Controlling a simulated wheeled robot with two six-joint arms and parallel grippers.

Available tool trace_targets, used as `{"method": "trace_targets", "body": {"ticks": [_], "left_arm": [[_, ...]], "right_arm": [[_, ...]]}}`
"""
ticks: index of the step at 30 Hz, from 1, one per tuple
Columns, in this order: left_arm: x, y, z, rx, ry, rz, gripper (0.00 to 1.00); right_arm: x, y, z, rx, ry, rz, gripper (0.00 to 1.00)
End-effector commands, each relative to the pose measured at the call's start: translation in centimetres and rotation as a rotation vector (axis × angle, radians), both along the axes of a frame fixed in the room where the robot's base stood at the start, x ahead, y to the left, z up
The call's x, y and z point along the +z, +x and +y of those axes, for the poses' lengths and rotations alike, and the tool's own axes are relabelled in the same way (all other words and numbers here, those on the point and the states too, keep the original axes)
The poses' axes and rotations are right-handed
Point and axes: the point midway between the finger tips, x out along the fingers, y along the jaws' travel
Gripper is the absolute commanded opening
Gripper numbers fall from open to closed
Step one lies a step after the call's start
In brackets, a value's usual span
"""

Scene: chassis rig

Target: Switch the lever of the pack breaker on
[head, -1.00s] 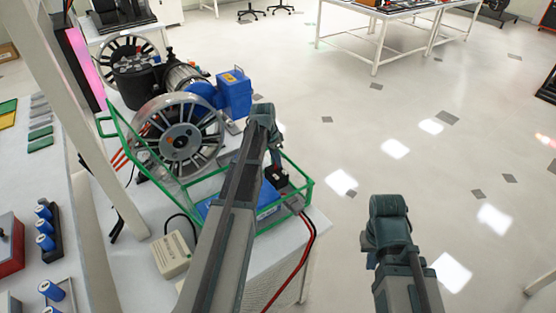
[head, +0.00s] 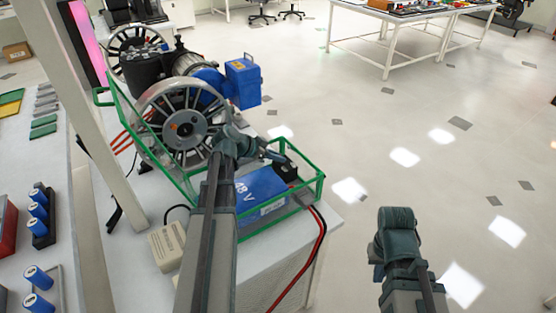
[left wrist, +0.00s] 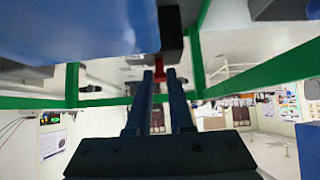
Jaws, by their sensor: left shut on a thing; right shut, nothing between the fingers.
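The blue 48 V pack (head: 262,187) sits in the green frame (head: 321,182) of the chassis rig. The black pack breaker (head: 286,166) is at the pack's far end; it also shows in the left wrist view (left wrist: 171,32). Its red lever (left wrist: 158,70) is between my left fingertips in the left wrist view. My left gripper (head: 272,156) reaches it from the left, shut on the lever. The lever's exact position is hidden in the head view. My right gripper (head: 377,268) is shut and empty, low at the right, mostly hidden behind its own arm.
A large spoked wheel (head: 181,125) and a blue box (head: 243,82) stand on the rig behind the pack. A beige box (head: 167,244) lies at the front left. Red and black cables (head: 318,235) hang at the right edge. The floor to the right is clear.

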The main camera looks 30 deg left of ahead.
Motion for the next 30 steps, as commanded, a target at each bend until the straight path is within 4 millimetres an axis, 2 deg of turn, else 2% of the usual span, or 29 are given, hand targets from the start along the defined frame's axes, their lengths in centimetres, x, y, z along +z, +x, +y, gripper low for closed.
{"method": "trace_targets", "body": {"ticks": [16, 17, 21, 30], "left_arm": [[-0.1, -0.2, -0.01, -0.003, -0.009, -0.016, 0.0], [-0.1, -0.2, -0.01, -0.003, -0.009, -0.016, 0.23], [-0.09, -0.16, 0.0, -0.001, -0.01, -0.016, 0.49], [-0.02, -0.1, 0.04, -0.001, -0.009, -0.017, 0.5]], "right_arm": [[-0.42, 0.0, 0.0, 0.0, 0.0, 0.0, 0.0], [-0.42, 0.0, 0.0, 0.0, 0.0, 0.0, 0.0], [-0.41, 0.0, 0.0, 0.0, 0.0, 0.0, 0.0], [-0.33, 0.0, 0.0, 0.0, 0.0, 0.0, 0.0]]}}
